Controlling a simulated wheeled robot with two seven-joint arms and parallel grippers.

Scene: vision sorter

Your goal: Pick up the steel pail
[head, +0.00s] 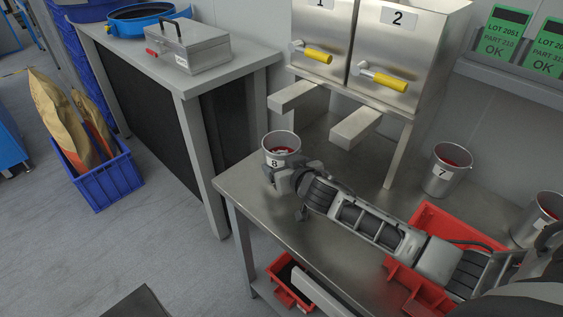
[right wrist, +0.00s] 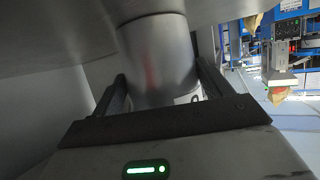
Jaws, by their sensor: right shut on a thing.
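The steel pail labelled 8 (head: 282,144) stands near the left end of the steel bench, below the numbered dispensers, with some red and white contents showing inside. My right gripper (head: 283,172) is at its near side, shut on it. In the right wrist view the pail (right wrist: 159,55) sits between the two fingers of my right gripper (right wrist: 165,95), one on each side. I cannot tell whether its base touches the bench. Two more steel pails stand to the right on the bench: one labelled 7 (head: 446,170) and another (head: 537,220) at the right edge. My left gripper is not in view.
Steel dispensers 1 and 2 (head: 380,50) with yellow handles and protruding chutes (head: 355,126) overhang the bench (head: 240,185). A red bin (head: 455,226) lies beside my right arm. Another red bin (head: 280,270) is below. A grey toolbox (head: 190,46) stands on the left counter.

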